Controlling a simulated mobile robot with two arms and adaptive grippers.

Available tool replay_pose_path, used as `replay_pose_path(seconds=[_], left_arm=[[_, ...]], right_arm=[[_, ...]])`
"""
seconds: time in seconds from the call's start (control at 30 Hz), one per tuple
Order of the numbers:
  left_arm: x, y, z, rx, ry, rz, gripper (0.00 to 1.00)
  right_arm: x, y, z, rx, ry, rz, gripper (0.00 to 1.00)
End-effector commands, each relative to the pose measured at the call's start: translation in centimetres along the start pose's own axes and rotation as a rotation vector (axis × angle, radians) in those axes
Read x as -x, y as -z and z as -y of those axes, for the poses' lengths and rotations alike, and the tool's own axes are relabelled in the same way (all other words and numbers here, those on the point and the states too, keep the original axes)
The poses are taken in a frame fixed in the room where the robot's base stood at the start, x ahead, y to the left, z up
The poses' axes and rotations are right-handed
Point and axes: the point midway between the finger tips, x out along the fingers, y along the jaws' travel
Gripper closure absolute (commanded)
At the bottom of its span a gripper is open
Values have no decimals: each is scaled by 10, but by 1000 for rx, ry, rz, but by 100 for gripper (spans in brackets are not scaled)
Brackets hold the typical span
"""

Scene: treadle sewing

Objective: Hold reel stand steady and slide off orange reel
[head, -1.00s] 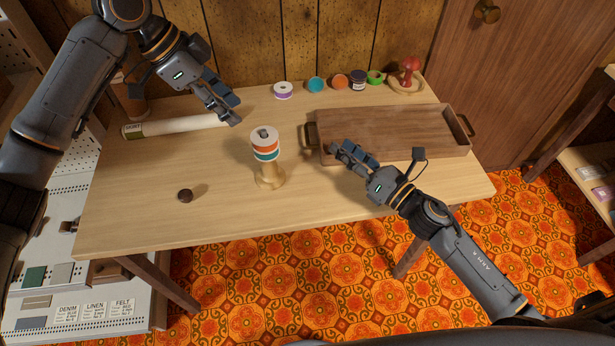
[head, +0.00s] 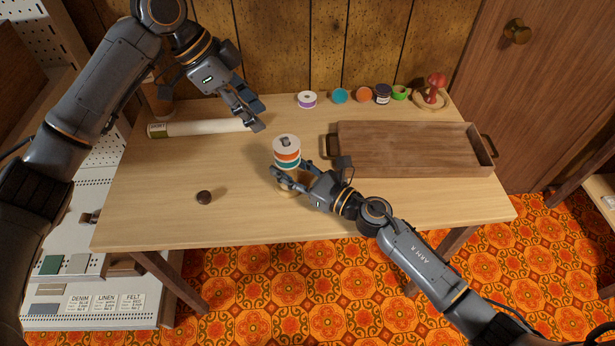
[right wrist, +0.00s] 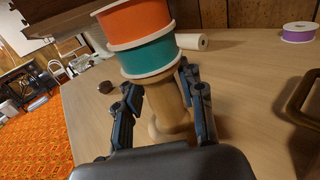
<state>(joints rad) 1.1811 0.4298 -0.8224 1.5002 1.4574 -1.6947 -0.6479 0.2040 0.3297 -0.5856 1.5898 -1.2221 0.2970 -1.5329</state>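The reel stand (head: 287,189) is a pale wooden post on a round base, upright on the table. The orange reel (right wrist: 135,22) and teal reel (right wrist: 150,55) are large in the right wrist view. My right gripper (head: 284,178) is open around the post (right wrist: 166,108), below the reels, one finger on each side. A gap shows at the left finger; contact at the right one is unclear. My left gripper (head: 254,113) looks open and empty, above and left of the stand.
A small dark round piece (head: 204,197) lies left of the stand. A white roll (head: 195,128) lies behind it. A wooden tray (head: 410,148) stands at the right. Several reels, including a purple one (head: 307,100), line the back near a red pincushion (head: 436,84).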

Motion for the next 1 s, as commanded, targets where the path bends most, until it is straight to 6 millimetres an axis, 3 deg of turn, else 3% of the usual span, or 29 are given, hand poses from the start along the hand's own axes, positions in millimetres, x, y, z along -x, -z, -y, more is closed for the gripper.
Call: replay_pose_path(seconds=[0.23, 0.6, 0.63, 0.8, 1.0], left_arm=[[0, 0, 0, 0, 0, 0, 62], [0, 0, 0, 0, 0, 0, 62], [0, 0, 0, 0, 0, 0, 62], [0, 0, 0, 0, 0, 0, 62], [0, 0, 0, 0, 0, 0, 62]], right_arm=[[-30, 0, 0, -1, 0, 1, 62], [-36, 0, 0, 0, 0, 0, 62], [-36, 0, 0, 0, 0, 0, 64], [-36, 0, 0, -1, 0, 0, 98], [-35, 0, 0, -1, 0, 0, 100]])
